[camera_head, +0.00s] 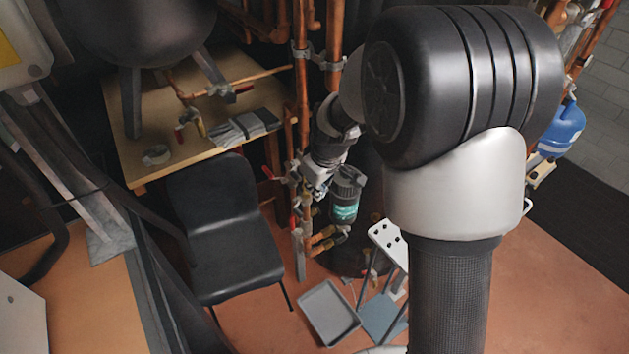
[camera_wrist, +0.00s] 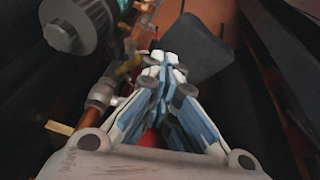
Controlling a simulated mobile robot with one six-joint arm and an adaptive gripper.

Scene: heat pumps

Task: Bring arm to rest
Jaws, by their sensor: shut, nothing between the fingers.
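My gripper (camera_wrist: 163,62) points away from the wrist camera, its white and blue fingers drawn together with nothing between them. In the head view, my dark and silver arm fills the middle right and its wrist reaches down in front of the copper pipes (camera_head: 300,75). My gripper is hard to make out there among the pipes and valves. A dark cylindrical pump with a teal band (camera_head: 344,207) is close to the wrist. In the wrist view, a grey cylindrical device (camera_wrist: 80,22) and copper pipework (camera_wrist: 72,118) lie left of my gripper.
A black chair (camera_head: 222,230) stands left of the pipes, before a wooden table (camera_head: 175,160) with tools. A grey tray (camera_head: 329,313) lies on the reddish floor (camera_head: 560,295). A blue container (camera_head: 563,128) is at the right. Open floor shows at lower right.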

